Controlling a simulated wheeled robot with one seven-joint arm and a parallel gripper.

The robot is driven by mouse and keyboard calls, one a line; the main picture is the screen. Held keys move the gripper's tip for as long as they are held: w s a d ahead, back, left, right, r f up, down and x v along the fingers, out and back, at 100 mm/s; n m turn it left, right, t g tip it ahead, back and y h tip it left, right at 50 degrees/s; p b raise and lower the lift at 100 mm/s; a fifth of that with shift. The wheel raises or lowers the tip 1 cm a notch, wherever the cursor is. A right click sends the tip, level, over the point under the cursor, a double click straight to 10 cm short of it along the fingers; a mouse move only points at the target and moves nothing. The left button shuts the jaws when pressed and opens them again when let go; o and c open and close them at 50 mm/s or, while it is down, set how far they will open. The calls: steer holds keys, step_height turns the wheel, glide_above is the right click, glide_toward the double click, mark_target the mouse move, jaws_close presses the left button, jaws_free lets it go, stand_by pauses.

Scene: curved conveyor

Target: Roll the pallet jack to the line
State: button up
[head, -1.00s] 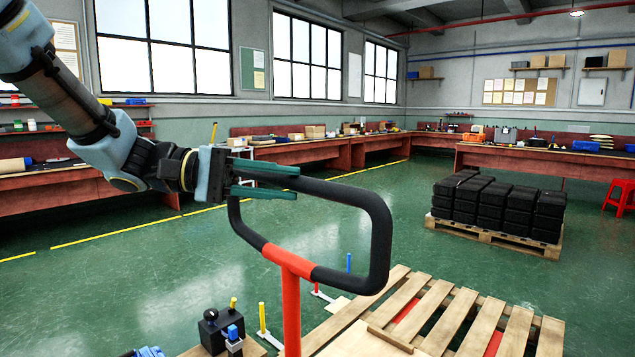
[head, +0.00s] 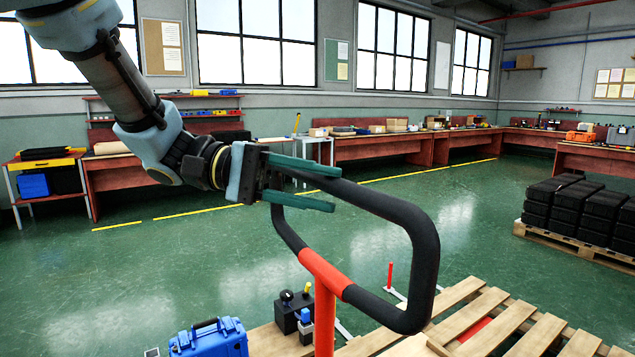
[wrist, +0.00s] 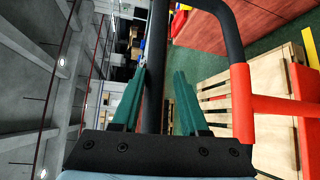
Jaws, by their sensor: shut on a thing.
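The pallet jack's handle (head: 426,265) is a black loop on a red post (head: 324,310), standing in the middle of the head view. My gripper (head: 318,187) is shut on the upper bar of the loop, with its green fingers on either side of it. In the wrist view the black bar (wrist: 155,80) runs between the two green fingers of my gripper (wrist: 163,95). A wooden pallet (head: 540,335) lies beyond the handle at lower right, with a bit of red between its slats. The jack's lower body is mostly hidden.
A blue case (head: 210,340) and a black box (head: 290,312) sit near the post's foot. A pallet with black crates (head: 570,215) stands at the right. Workbenches (head: 365,150) line the walls. Open green floor with a yellow line (head: 118,227) lies at the left and middle.

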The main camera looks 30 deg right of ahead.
steer(key=o, duration=0.4)
steer(key=shift+d, duration=0.1)
steer(key=b+v, duration=0.1)
steer(key=v, duration=0.9)
steer(key=shift+w+a, duration=0.3)
